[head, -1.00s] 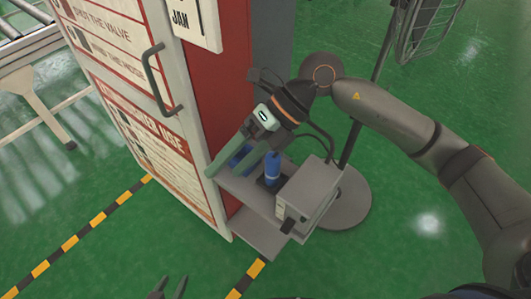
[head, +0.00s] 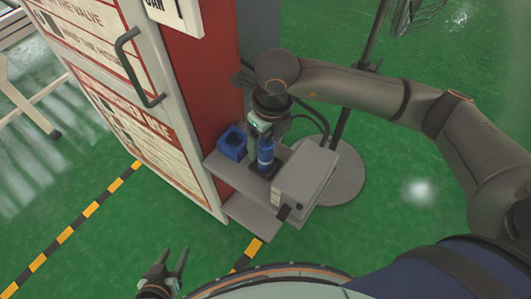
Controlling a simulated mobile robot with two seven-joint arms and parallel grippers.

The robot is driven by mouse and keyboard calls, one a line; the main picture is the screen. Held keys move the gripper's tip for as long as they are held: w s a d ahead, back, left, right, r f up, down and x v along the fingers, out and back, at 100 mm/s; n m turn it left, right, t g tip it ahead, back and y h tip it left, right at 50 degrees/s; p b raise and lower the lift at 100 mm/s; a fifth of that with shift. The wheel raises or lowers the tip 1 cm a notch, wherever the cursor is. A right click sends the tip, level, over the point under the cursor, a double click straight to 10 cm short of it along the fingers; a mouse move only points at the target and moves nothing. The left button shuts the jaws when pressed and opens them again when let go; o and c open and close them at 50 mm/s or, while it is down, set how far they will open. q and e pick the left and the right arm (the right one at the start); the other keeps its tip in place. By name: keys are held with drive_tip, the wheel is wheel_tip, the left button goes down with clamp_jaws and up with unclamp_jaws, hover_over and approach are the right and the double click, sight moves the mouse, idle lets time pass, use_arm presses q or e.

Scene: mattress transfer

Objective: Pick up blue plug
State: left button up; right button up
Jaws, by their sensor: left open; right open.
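The blue plug (head: 266,152) is an upright blue cylinder on a dark base on the grey shelf. My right gripper (head: 259,142) is open and points down right at it. One finger shows along the plug's left side; the other finger is hard to make out. I cannot tell whether the fingers touch the plug. My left gripper (head: 174,265) is open and empty above the floor at the bottom of the view, away from the shelf.
A blue hollow block (head: 232,143) sits on the shelf (head: 233,174) left of the plug. A grey box (head: 305,182) stands on its right. The red and white cabinet (head: 178,135) rises at left, with a dark handle (head: 134,68). A stand's round base (head: 345,185) is behind.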

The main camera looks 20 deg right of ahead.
drive_tip(key=f, duration=0.4)
drive_tip(key=shift+w+a+f, duration=0.1)
drive_tip(key=shift+w+f, duration=0.2)
drive_tip(key=shift+w, duration=0.1)
drive_tip(key=shift+c, duration=0.2)
clamp_jaws()
